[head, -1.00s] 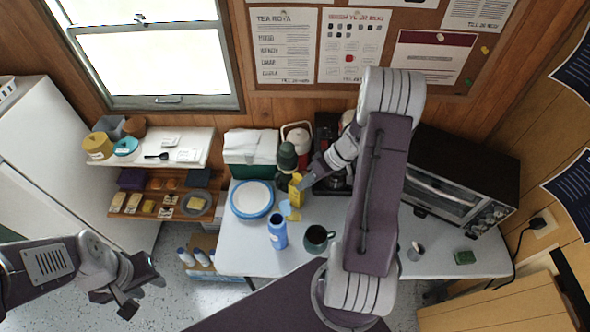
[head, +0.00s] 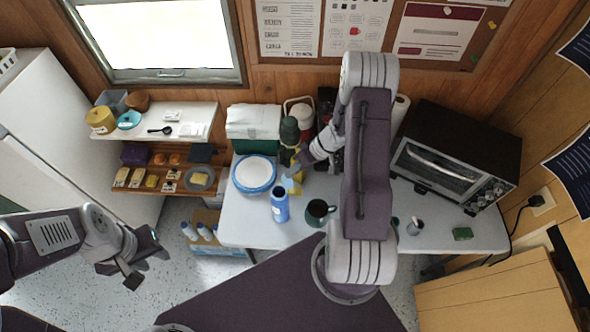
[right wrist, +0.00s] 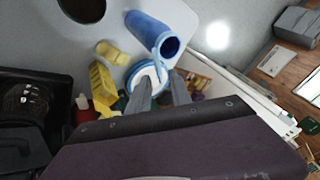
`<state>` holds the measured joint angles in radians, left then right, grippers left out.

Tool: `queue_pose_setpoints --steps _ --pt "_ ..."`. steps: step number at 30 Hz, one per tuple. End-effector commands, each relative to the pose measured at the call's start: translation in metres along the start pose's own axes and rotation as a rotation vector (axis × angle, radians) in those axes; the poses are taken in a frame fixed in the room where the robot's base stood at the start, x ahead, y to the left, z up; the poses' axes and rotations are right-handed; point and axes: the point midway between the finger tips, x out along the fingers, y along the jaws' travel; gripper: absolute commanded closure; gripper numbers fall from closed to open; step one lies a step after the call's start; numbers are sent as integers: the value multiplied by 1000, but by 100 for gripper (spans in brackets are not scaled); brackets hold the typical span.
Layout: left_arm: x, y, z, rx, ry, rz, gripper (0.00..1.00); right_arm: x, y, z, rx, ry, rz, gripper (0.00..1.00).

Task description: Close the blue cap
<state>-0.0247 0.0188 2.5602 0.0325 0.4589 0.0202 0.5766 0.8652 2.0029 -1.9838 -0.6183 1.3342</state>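The blue bottle (head: 279,207) stands upright on the table, left of the dark mug. In the right wrist view the bottle (right wrist: 150,32) shows an open mouth. My left gripper (head: 141,262) is open and empty, off the table at the left.
The mug (head: 318,211) stands right of the bottle. Blue-rimmed plates (head: 238,184) lie behind left. A yellow cup (right wrist: 112,53) and a yellow box (right wrist: 102,85) are close by. A toaster oven (head: 455,165) fills the right. The table front (head: 250,233) is bare.

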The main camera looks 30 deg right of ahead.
Motion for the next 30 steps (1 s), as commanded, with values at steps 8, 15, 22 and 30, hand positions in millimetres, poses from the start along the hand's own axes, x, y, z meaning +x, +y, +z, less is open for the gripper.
queue_pose_setpoints --steps 8,15,22,30 --pt "0 0 0 0 0 0 64 0 0 0 0 0 0 100" --pt "0 0 0 0 0 0 64 0 0 0 0 1 0 100" --pt "0 0 0 0 0 0 64 0 0 0 0 1 -1 100" --pt "0 0 0 0 0 0 64 0 0 0 0 1 -1 100"
